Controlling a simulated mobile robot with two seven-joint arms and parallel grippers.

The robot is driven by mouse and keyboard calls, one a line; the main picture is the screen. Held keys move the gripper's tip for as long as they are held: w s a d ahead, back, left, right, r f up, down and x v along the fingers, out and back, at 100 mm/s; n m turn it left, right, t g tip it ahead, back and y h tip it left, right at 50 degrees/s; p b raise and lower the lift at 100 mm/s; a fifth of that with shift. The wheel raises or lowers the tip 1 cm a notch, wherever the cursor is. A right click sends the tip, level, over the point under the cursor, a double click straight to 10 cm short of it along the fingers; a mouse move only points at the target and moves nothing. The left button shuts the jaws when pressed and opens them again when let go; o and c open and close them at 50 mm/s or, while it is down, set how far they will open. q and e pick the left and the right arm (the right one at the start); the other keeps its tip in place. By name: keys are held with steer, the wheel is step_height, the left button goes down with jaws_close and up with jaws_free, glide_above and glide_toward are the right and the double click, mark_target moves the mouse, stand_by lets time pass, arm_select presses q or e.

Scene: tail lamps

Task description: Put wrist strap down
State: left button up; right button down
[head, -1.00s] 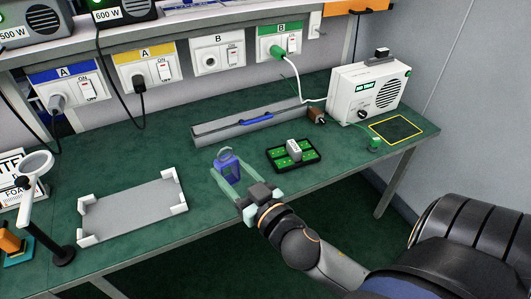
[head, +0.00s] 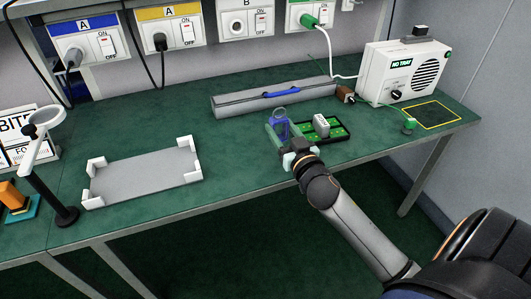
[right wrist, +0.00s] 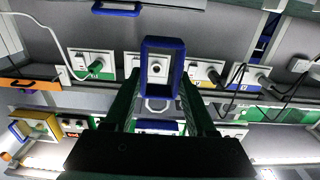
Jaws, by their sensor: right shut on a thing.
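The wrist strap, a blue loop (head: 281,129), is held between the fingers of my right gripper (head: 280,135) in the head view. In the right wrist view the blue loop (right wrist: 163,43) stands as an upright rectangular frame between the two green fingers, with an open centre. The gripper is shut on it. The strap is over the green bench top (head: 235,150), just left of a black tray with green boards (head: 341,131). I cannot tell whether it touches the bench. My left gripper is not in view.
A long grey box with a blue handle (head: 240,103) lies behind the strap. A white tester (head: 415,75) and a yellow-outlined square (head: 431,115) are at the right. A grey plate with white corners (head: 145,178) lies left. Bare bench lies between plate and strap.

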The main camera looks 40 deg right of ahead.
steer(key=w+f, duration=0.1)
steer(key=w+a+f+b, duration=0.1)
steer(key=f, duration=0.1)
steer(key=a+f, duration=0.1)
steer(key=shift+w+a+f+b, duration=0.15)
steer(key=shift+w+f+b, duration=0.15)
steer(key=shift+w+b, duration=0.1)
steer(key=shift+w+a+f, duration=0.1)
steer(key=shift+w+f, duration=0.05)
steer(key=shift+w+a+f, duration=0.1)
steer(key=shift+w+f, duration=0.05)
steer(key=shift+f, duration=0.1)
steer(key=f, duration=0.1)
steer(key=f+b, duration=0.1)
steer(key=shift+w+a+f+b, duration=0.2)
steer(key=shift+f+b, duration=0.1)
steer(key=shift+f, duration=0.45)
steer(key=shift+f+b, duration=0.25)
steer(key=shift+b, duration=0.1)
steer(key=shift+c, duration=1.1)
jaws_free()
steer(key=shift+r, duration=0.1)
